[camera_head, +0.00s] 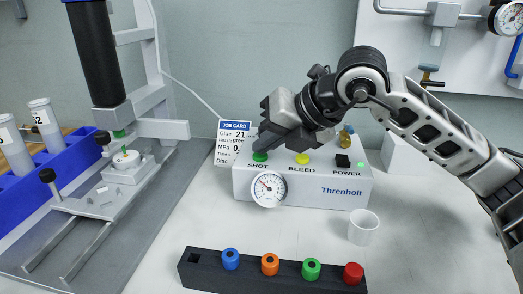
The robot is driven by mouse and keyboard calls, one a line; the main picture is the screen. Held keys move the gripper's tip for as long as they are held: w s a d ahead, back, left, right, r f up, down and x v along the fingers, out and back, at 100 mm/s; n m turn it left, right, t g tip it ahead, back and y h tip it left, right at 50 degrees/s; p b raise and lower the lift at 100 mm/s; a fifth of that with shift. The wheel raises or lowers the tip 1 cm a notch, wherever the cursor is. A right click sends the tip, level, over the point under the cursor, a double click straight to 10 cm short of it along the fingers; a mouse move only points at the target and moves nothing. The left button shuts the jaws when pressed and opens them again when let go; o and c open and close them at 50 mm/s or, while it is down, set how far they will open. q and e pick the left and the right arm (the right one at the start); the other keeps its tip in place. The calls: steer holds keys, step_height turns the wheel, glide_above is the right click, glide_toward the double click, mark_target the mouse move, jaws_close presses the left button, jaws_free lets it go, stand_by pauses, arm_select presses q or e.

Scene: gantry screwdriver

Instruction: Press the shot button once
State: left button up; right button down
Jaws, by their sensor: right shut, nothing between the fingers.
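The white Threnholt control box (318,190) stands on the table in the head view. Its green shot button (260,156) is at the left of the top, above the word SHOT. My right gripper (262,145) is shut and empty, its fingertips pointing down-left at the shot button. The tips overlap the button in the picture; I cannot tell whether they touch it or hover just above. The yellow bleed button (302,158), the black power switch (342,160) and a lit green lamp (361,165) sit further right. A round gauge (269,189) is on the box's front. My left gripper is out of view.
A job card (233,128) stands behind the box. A white cup (363,227) is in front at right. A black rack (205,268) with several coloured caps lies nearer. The gantry stand (125,110) and a blue bin (60,181) with syringes are at left.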

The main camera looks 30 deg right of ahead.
mark_target(264, 156)
steer(key=shift+w+r+p, duration=0.3)
steer(key=shift+r+p, duration=0.1)
steer(key=shift+p, duration=0.15)
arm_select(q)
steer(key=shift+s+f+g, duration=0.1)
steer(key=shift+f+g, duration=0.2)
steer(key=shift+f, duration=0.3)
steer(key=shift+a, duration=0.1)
arm_select(e)
steer(key=shift+r, duration=0.1)
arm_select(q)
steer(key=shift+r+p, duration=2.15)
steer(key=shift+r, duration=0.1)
arm_select(e)
steer(key=shift+r, duration=2.6)
